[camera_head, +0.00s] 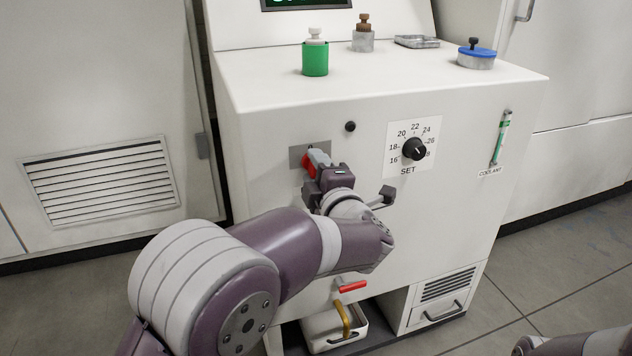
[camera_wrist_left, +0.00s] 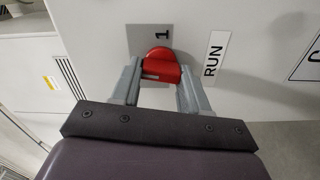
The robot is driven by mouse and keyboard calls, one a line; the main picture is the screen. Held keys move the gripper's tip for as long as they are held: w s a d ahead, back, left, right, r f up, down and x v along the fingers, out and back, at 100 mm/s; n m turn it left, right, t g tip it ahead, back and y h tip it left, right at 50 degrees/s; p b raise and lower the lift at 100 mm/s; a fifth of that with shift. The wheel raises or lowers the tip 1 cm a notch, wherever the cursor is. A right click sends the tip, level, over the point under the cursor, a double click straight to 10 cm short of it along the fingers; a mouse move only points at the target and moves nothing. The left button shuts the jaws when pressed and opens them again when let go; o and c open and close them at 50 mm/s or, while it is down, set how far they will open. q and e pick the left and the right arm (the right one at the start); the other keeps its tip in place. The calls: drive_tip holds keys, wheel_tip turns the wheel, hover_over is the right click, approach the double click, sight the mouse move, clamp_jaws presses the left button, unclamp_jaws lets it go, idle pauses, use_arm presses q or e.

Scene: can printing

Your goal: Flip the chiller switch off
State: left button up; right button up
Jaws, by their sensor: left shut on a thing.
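The chiller (camera_head: 272,126) is a white cabinet. Its red switch (camera_head: 308,166) sits on a grey plate (camera_head: 296,152) on the upper left of the front face. In the left wrist view the red switch (camera_wrist_left: 160,66) lies between the fingers, with a "1" on the plate (camera_wrist_left: 140,36) and a RUN label (camera_wrist_left: 214,56) beside it. My left gripper (camera_head: 318,168) is shut on the red switch, and its fingers hide part of it. My right gripper is not in view; only a piece of arm shows at the lower right.
A black SET dial (camera_head: 414,149) and a coolant gauge (camera_head: 501,138) are to the right. A green container (camera_head: 315,59), a brown-topped bottle (camera_head: 363,38) and a blue-lidded jar (camera_head: 477,56) stand on top. A red-handled valve (camera_head: 352,287) is above a tray (camera_head: 326,336) low down.

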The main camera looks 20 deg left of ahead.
use_arm(q)
drive_tip(key=shift+f+n+b, duration=0.15)
drive_tip(key=shift+n+b, duration=0.65)
drive_tip(key=shift+n, duration=0.2)
drive_tip(key=o, duration=1.1)
drive_tip(key=shift+c, duration=0.2)
drive_tip(key=shift+s+d, duration=0.25)
drive_tip(key=shift+s, duration=0.05)
drive_tip(key=p+v, duration=0.3)
drive_tip(key=v, duration=0.9)
drive_tip(key=shift+p, duration=0.4)
